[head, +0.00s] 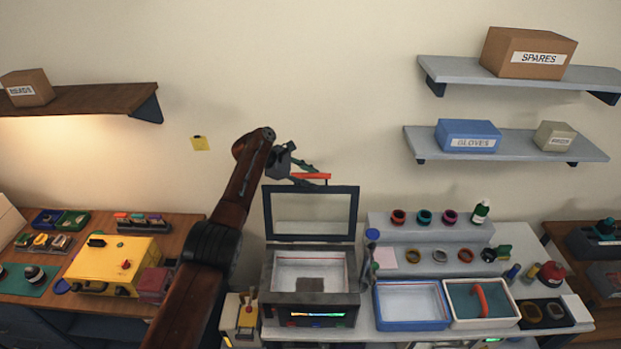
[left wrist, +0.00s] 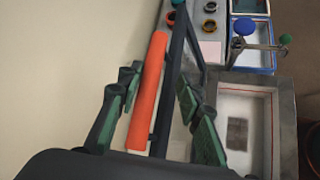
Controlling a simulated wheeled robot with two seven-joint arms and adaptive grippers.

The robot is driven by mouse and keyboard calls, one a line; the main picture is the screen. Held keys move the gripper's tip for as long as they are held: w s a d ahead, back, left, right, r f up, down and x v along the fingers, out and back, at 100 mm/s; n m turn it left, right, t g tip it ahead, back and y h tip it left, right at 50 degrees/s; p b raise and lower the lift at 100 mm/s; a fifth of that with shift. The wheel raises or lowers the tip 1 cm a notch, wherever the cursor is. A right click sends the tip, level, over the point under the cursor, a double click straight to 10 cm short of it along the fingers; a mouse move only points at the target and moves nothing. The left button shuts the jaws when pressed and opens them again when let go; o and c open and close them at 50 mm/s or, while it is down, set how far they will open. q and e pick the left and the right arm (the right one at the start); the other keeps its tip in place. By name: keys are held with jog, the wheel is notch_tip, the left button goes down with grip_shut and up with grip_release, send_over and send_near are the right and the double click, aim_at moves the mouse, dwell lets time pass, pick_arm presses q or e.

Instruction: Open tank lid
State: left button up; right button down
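The tank (head: 311,298) is a dark grey box with a pale basin inside and a small brown-grey patch on its floor. Its lid (head: 268,215), a dark frame with a clear pane, stands upright at the back edge, so the tank is open. An orange handle (head: 312,176) is at the lid's upper edge. My left gripper (head: 308,170) is at this handle. In the left wrist view the green fingers of this gripper (left wrist: 157,118) are apart, with the orange handle (left wrist: 149,90) between them and gaps visible. My right gripper is not in view.
A blue-rimmed tray (head: 411,325) and a tray with an orange handle (head: 483,323) stand right of the tank. Blue- and green-topped tools (head: 372,235) rise close to its right side. A yellow box (head: 115,264) stands left. The wall is behind the lid.

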pick_arm(q)
jog(key=shift+s+d+r, duration=0.15)
jog(key=shift+r, duration=0.2)
jog(key=shift+s+a+r, duration=0.15)
jog(key=shift+a+r, duration=0.05)
jog(key=shift+r, duration=0.15)
jog(key=shift+s+a+r, duration=0.1)
jog(key=shift+a+r, duration=0.15)
jog(key=shift+a, duration=0.35)
jog(key=v, duration=0.9)
jog(key=shift+a, duration=0.35)
jog(key=shift+f, duration=0.1)
